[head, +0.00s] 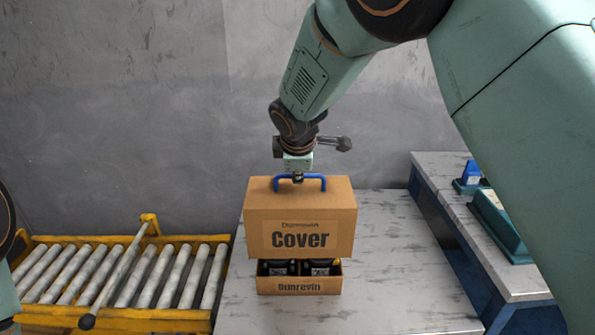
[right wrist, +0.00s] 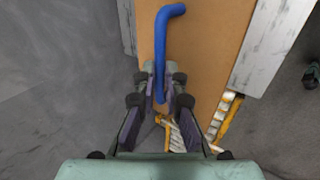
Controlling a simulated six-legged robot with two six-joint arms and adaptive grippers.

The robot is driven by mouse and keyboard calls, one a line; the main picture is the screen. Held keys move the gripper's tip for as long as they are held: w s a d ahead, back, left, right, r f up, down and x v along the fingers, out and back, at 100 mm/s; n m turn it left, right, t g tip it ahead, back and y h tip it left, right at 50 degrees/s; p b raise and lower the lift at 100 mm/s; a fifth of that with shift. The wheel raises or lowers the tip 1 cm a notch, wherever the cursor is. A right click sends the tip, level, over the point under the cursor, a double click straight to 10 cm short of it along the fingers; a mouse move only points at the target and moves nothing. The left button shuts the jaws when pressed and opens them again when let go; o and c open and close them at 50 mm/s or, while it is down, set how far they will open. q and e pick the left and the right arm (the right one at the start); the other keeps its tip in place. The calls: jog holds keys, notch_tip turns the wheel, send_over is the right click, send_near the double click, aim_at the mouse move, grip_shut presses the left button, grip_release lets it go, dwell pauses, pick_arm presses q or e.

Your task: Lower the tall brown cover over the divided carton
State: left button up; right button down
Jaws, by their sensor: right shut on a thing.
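The tall brown cover (head: 300,220) has a blue handle (head: 315,182) on its top and shows in the middle of the head view. My right gripper (head: 298,178) is shut on this handle from above. In the right wrist view the fingers (right wrist: 160,95) close around the blue handle (right wrist: 165,45), with the cover's brown top (right wrist: 205,50) beneath. The divided carton (head: 299,286) stands on the table below the cover. Dark items show in its compartments, in the gap under the cover's lower edge. My left gripper is out of view.
The grey worn table (head: 390,270) is clear to the right of the carton. A yellow roller conveyor (head: 120,275) stands at the left. A second bench (head: 470,215) at the right bears a blue item (head: 471,173) and a teal case (head: 500,222).

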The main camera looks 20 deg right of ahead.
aim_at(297, 196)
jog(key=shift+s+d, duration=0.1)
dwell(0.5)
jog(key=shift+f, duration=0.15)
jog(key=shift+f+b, duration=2.4)
jog(key=shift+f, duration=1.05)
jog(key=shift+f+b, duration=3.2)
jog(key=shift+f, duration=0.8)
jog(key=c, duration=1.4)
grip_release()
